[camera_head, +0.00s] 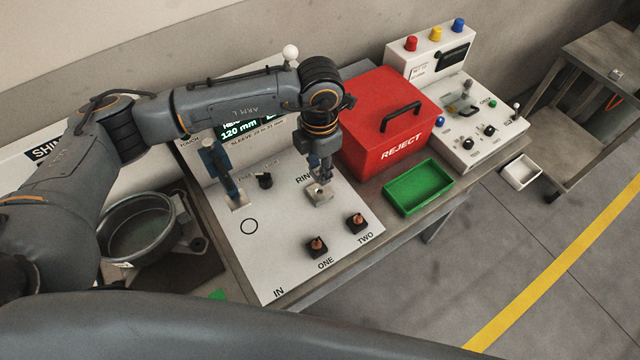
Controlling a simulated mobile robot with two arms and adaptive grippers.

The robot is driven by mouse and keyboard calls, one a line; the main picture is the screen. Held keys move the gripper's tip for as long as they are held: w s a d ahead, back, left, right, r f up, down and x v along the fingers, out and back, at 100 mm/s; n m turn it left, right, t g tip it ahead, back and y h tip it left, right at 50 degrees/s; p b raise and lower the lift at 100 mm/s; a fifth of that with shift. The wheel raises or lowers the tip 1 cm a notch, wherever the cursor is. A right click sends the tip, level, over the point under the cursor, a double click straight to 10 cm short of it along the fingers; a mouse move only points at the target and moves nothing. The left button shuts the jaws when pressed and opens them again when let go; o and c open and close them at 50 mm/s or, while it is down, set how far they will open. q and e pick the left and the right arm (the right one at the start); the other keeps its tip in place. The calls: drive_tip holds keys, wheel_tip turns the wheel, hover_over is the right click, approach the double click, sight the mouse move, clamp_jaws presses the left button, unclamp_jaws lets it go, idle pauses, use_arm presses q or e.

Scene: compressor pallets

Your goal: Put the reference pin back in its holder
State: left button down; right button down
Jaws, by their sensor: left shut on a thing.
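My left gripper (322,175) points down over the right part of the white panel (275,255). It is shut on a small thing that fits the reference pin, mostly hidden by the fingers. Right below the fingertips is a small square metal block (318,194), beside lettering that starts "RIN". I cannot tell whether the pin is in the block or just above it. Another metal block (238,201) sits by a blue upright (213,160) on the panel's left. My right gripper is not in view.
Copper-topped black pieces stand at ONE (316,248) and TWO (356,223). A black knob (265,181) is left of the gripper. A red REJECT box (370,145) and green tray (418,187) stand to the right. A metal bowl (138,228) is at left.

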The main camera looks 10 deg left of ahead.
use_arm(q)
drive_tip(key=shift+a+r, duration=0.1)
drive_tip(key=shift+r, duration=0.05)
drive_tip(key=w+a+r+p, duration=0.3)
drive_tip(key=a+r+p, duration=1)
drive_tip(key=a+r, duration=1)
drive_tip(key=a, duration=0.3)
drive_tip(key=shift+r+p, duration=0.2)
drive_tip(key=shift+p, duration=0.1)
drive_tip(key=shift+w+a, duration=0.1)
drive_tip(key=shift+w, duration=0.05)
drive_tip(key=shift+f+b, duration=2.4)
drive_tip(key=shift+f, duration=0.55)
